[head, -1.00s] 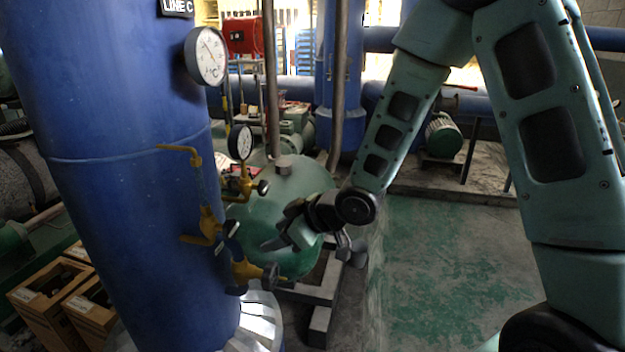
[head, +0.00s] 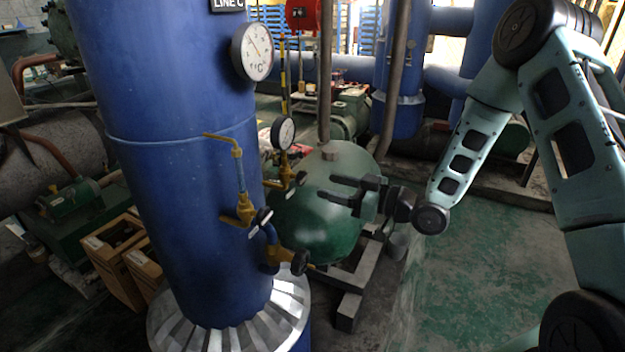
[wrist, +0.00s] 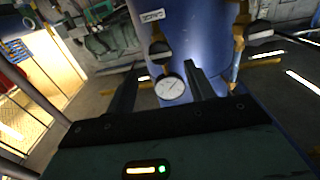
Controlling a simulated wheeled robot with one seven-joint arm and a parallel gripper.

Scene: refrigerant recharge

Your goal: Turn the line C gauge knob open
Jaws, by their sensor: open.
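The blue line C column (head: 175,150) carries a small pressure gauge (head: 284,132) on a yellow brass fitting. A dark gauge knob (head: 300,178) sits on the fitting just below this gauge. My gripper (head: 328,187) is open and empty, a little right of the knob, with its fingers pointing left at it. In the wrist view, the white gauge dial (wrist: 170,88) and a dark knob (wrist: 160,50) show between my open fingers (wrist: 163,66). I cannot tell the exact depth gap between fingertips and knob.
A round temperature dial (head: 252,51) is higher on the column. Lower brass valves (head: 240,210) with dark handles, one with a black knob (head: 299,262), stick out below the gauge. A green tank (head: 315,225) stands behind my gripper. Green floor at right is clear.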

